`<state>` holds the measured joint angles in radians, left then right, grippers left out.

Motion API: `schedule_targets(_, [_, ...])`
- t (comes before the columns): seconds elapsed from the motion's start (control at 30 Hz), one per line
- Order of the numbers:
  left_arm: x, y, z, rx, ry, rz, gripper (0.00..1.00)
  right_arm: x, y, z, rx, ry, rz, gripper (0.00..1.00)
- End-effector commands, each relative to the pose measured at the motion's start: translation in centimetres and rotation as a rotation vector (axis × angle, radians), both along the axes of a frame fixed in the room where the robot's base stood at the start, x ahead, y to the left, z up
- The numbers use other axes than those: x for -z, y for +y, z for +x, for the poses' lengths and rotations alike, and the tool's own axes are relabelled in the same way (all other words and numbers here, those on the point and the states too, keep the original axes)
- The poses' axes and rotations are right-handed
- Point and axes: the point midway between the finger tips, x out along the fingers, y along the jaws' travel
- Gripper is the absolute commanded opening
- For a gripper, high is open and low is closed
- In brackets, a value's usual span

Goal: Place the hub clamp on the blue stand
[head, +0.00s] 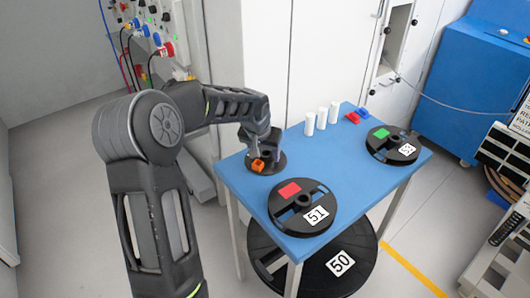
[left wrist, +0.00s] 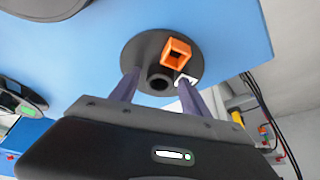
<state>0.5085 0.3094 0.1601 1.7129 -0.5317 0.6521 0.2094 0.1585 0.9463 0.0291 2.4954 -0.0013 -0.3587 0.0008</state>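A dark round disc (head: 277,166) with an upright hub and an orange square piece (head: 258,165) lies on the blue table (head: 240,180), near its left corner. This looks like the hub clamp. In the left wrist view the disc (left wrist: 137,52) shows a hollow round hub (left wrist: 160,80) beside the orange square ring (left wrist: 176,51). My left gripper (left wrist: 158,90) is open, its fingers apart on either side of the hub; I cannot tell whether they touch it. A small blue piece (head: 363,112) lies at the table's back. Which thing is the blue stand is unclear. My right gripper is out of view.
A reel with a red patch (head: 322,193) and one with a green patch (head: 404,151) lie on the table. Three white cylinders (head: 322,118) and a small red piece (head: 352,118) stand behind. A large reel (head: 362,265) is underneath. A cabled wall panel (head: 150,30) is at left.

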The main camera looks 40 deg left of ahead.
Motion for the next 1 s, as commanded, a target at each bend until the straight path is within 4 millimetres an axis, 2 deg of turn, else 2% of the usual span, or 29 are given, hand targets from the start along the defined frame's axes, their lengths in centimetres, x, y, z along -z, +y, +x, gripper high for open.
schedule_targets(0.27, [0.0,0.0,0.0,0.0,0.0,0.0,0.59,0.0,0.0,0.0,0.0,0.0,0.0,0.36])
schedule_targets(0.47, [-1.0,0.0,-0.2,-0.001,-0.002,0.001,0.59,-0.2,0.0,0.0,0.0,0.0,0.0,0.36])
schedule_targets(0.57, [-2.3,-0.2,-0.7,-0.002,-0.003,0.001,0.59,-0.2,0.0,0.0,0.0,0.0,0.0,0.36])
schedule_targets(1.0, [-10.1,-1.2,-3.8,-0.001,-0.004,0.001,0.59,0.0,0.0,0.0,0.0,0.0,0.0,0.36])
